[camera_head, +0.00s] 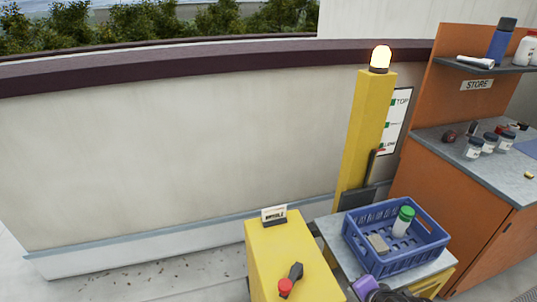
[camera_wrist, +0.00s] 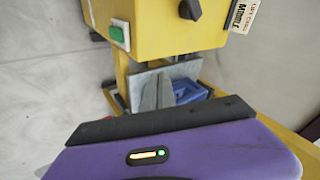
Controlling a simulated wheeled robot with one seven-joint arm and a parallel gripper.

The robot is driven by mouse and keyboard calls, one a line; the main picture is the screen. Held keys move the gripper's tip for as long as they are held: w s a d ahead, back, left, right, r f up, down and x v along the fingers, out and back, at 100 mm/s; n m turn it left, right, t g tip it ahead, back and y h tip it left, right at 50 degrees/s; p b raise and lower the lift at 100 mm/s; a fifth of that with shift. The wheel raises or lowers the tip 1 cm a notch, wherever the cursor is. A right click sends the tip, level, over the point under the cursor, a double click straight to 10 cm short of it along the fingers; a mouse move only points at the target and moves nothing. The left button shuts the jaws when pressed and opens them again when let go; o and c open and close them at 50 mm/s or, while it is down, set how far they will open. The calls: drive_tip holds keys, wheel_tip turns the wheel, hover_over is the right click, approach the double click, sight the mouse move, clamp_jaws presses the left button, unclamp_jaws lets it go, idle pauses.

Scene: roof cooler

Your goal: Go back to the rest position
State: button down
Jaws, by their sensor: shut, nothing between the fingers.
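My gripper (camera_wrist: 160,82) shows in the wrist view as two grey tapered fingers close together beyond the purple wrist housing. It is shut and empty. Behind the fingers lies part of a blue crate (camera_wrist: 190,93) on a grey platform. In the head view, a purple and dark part of my arm shows at the bottom edge, in front of the platform (camera_head: 330,226). The fingers are not clear there.
The blue crate (camera_head: 362,240) holds a green-capped bottle (camera_head: 403,221) and a grey block (camera_head: 378,243). A yellow pedestal (camera_head: 262,255) carries a red button, a black knob and a sign. A yellow post (camera_head: 362,130) with a lit lamp and an orange cabinet (camera_head: 440,195) stand right.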

drive_tip(key=s+r+n+t+h+b, duration=0.1)
drive_tip(key=s+r+n+t, duration=0.8)
drive_tip(key=s, duration=0.7)
drive_tip(key=s+a+r+n+g, duration=0.1)
drive_tip(key=s+r, duration=0.1)
drive_tip(key=s, duration=0.8)
drive_tip(key=s+a+r+n+b, duration=0.1)
drive_tip(key=s+a+r+n, duration=0.1)
drive_tip(key=s, duration=0.7)
drive_tip(key=shift+s+a+g+y, duration=0.3)
drive_tip(key=shift+s+g, duration=0.1)
